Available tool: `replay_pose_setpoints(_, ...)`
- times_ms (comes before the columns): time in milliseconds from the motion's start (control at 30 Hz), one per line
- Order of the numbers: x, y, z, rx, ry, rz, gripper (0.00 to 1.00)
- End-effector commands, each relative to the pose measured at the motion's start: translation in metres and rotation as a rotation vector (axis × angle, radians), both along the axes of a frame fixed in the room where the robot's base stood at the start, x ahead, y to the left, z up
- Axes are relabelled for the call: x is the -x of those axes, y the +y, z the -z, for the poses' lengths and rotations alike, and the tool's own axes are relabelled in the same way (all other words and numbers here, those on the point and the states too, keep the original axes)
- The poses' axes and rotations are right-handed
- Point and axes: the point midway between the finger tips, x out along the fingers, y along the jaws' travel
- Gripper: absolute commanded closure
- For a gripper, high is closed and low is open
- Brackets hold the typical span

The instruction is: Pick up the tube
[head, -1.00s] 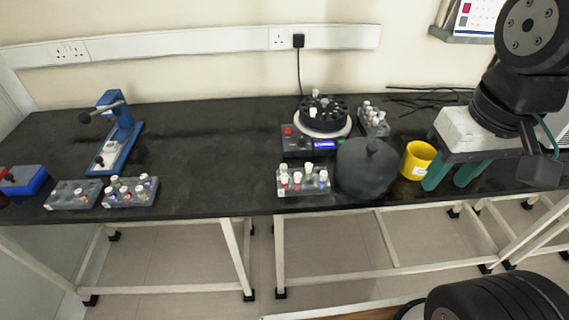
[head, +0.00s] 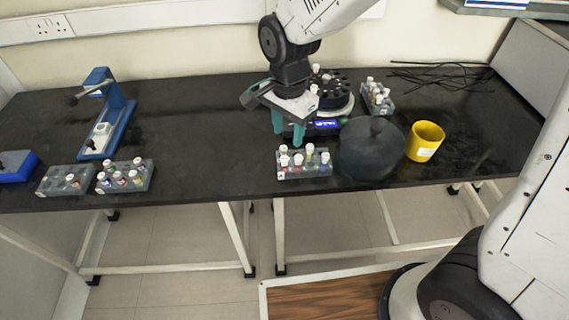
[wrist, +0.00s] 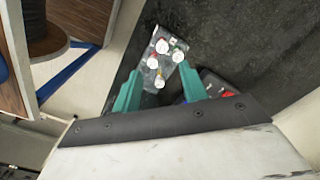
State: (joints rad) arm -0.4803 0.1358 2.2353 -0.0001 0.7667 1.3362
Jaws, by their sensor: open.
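Several capped tubes (head: 297,158) stand in a clear rack (head: 290,175) near the table's front edge, in the middle of the head view. My gripper (head: 288,130) is open and empty above the table, just behind this rack, with its green fingers pointing down. In the wrist view a rack with several white-capped tubes (wrist: 160,62) lies beyond and between the green fingers of my gripper (wrist: 160,88). No tube is between the fingertips. More tubes stand in a rack (head: 378,97) at the back right and in racks (head: 125,177) at the left. Which tube is meant cannot be told.
A centrifuge (head: 325,92) stands partly hidden behind my gripper. A dark rounded lid (head: 371,150) sits right of the front rack, beside a yellow cup (head: 425,141). A blue press-like device (head: 103,115) stands at the left. The table's left middle is clear.

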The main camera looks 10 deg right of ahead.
Motion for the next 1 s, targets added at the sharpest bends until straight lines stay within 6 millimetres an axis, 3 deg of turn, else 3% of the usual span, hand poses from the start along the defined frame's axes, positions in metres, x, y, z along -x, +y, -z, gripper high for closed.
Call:
replay_pose_setpoints(133,-0.002,0.010,0.015,0.002,0.004,0.032,0.57)
replay_pose_setpoints(633,0.000,0.007,0.080,0.003,0.007,0.034,0.57)
replay_pose_setpoints(967,-0.001,0.007,0.088,0.002,0.004,0.034,0.57)
replay_pose_setpoints(1000,-0.001,0.007,0.088,0.002,0.004,0.034,0.65)
